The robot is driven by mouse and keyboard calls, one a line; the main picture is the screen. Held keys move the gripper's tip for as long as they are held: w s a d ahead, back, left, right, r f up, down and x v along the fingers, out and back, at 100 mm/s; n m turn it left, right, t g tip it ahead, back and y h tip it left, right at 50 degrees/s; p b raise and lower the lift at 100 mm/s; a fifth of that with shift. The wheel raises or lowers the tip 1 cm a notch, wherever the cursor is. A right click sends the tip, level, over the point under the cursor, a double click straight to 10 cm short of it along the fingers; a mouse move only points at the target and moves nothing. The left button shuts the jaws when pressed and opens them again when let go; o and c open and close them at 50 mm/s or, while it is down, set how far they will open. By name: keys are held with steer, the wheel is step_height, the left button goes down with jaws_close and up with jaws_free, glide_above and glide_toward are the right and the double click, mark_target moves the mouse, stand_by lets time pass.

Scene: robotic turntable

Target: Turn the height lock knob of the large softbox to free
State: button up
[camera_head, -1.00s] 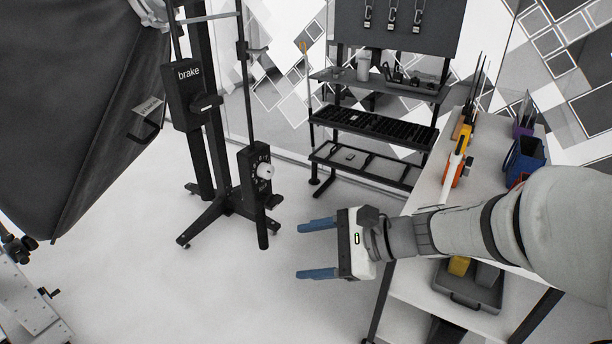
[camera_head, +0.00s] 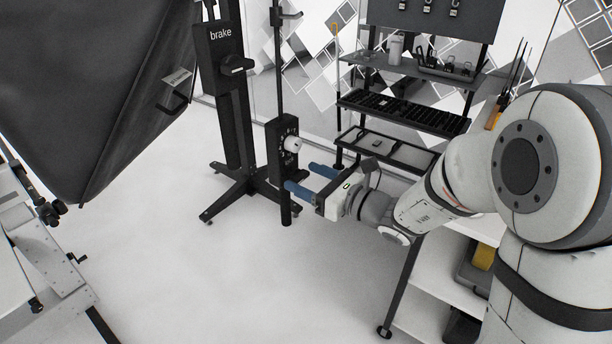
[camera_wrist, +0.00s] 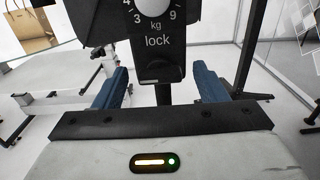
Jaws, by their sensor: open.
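The large dark softbox (camera_head: 100,90) fills the upper left of the head view. Beside it, a black stand carries a box marked "brake" with a black knob (camera_head: 236,66). A smaller black box (camera_head: 275,160) on a thin pole has a white dial (camera_head: 292,144). In the wrist view this dial (camera_wrist: 153,5) has numbers and "kg", with the word "lock" below it and a dark part (camera_wrist: 152,72) under the word. My gripper (camera_head: 300,176) is open and empty, its blue fingers pointing at the lower part of the dial box. The wrist view shows the fingers apart below it (camera_wrist: 160,88). No label "free" is readable.
The stand's legs (camera_head: 240,190) spread on the white floor. A shelf rack (camera_head: 400,112) stands behind my gripper. A white workbench (camera_head: 440,270) is below my arm at the right. A metal cart (camera_head: 50,265) is at the lower left. The middle floor is clear.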

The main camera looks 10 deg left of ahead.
steer(key=shift+w+a, duration=0.1)
steer(key=shift+a, duration=0.25)
steer(key=shift+c, duration=0.5)
steer(key=c, duration=0.9)
